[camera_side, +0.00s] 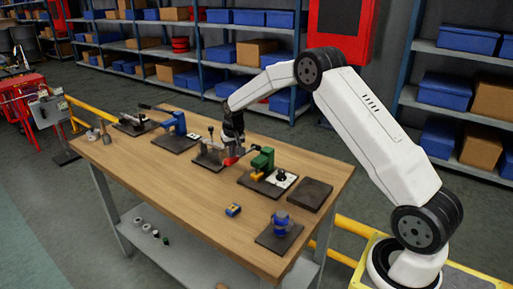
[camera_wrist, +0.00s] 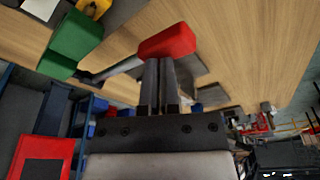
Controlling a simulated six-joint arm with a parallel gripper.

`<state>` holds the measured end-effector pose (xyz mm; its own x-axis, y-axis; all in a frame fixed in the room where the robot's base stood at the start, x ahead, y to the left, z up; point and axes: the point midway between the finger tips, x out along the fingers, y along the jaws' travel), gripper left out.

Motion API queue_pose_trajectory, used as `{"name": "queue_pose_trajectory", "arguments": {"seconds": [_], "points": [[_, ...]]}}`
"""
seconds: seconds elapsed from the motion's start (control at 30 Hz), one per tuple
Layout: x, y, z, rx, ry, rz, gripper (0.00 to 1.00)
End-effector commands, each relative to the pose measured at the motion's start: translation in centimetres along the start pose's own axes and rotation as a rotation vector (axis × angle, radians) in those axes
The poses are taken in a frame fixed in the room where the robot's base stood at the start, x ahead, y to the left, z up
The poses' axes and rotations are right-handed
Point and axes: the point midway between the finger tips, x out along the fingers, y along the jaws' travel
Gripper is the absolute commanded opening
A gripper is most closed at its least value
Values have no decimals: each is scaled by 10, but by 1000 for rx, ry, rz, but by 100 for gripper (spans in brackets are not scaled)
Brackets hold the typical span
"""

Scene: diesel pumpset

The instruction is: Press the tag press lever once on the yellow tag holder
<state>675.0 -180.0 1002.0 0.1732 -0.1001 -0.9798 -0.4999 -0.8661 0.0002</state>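The tag press is green (camera_side: 263,160) and stands on a dark plate near the table's middle right. It also shows at the upper left of the wrist view (camera_wrist: 78,38). The yellow tag holder (camera_side: 258,176) is at the press's front foot; a yellow piece shows in the wrist view (camera_wrist: 93,8). The press lever is a grey bar ending in a red grip (camera_wrist: 167,44), seen small in the side view (camera_side: 231,160). My gripper (camera_wrist: 167,62) has its fingers close together, pointing at the red grip. The tips seem at or just behind it; contact cannot be told.
A grey fixture (camera_side: 209,152) stands left of the press, with a blue press (camera_side: 178,125) farther left. A bare dark plate (camera_side: 310,195) lies right. A blue-yellow block (camera_side: 233,210) and a blue part (camera_side: 281,220) on a plate are in front. The front-left tabletop is clear.

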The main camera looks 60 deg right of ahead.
Motion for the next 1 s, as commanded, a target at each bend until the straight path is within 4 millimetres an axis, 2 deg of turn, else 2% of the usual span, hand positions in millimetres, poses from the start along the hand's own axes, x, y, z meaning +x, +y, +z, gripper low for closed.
{"name": "queue_pose_trajectory", "arguments": {"seconds": [1.0], "points": [[-68, 7, -18, 0, -1, -1, 0]]}}
